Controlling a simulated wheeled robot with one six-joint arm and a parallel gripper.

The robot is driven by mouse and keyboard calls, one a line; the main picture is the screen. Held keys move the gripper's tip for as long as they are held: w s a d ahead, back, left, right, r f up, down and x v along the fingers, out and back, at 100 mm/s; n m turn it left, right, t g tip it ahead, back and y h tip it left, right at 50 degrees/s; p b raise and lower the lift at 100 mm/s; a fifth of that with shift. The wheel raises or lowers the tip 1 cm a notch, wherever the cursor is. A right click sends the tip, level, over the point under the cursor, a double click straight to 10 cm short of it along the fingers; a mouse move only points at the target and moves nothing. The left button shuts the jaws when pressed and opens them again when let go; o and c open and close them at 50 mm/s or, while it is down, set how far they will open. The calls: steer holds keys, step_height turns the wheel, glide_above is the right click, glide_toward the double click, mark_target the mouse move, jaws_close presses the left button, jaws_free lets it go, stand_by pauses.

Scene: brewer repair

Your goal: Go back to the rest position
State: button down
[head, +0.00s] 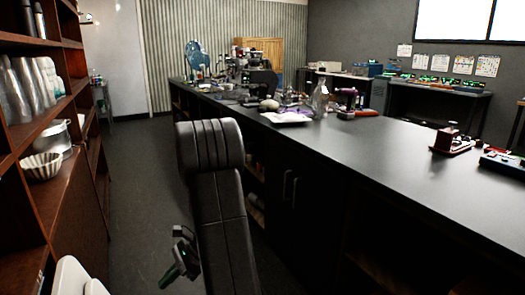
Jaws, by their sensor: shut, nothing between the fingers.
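My gripper (175,273) shows low in the head view, left of centre, a small dark shape with green parts. It is shut and empty, hanging over the dark floor in the aisle. It is apart from the shelves on the left and the counter on the right. My dark arm rises beside it in the foreground and hides part of the floor and the counter's front.
A long black counter (400,165) runs along the right, with a white tray (287,118) and a red-based device (451,141) on it. Wooden shelves (75,210) with cups and a fluted bowl (42,167) stand left. The aisle floor (140,150) between is clear.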

steer(key=r+p, duration=0.1)
steer(key=w+d+r+m, duration=0.1)
steer(key=r+m+p, duration=0.1)
steer(key=shift+w+d+r+t+p, duration=0.25)
steer(key=shift+d+r+t+p, duration=0.05)
steer(key=shift+d+p, duration=0.1)
stand_by(0.4)
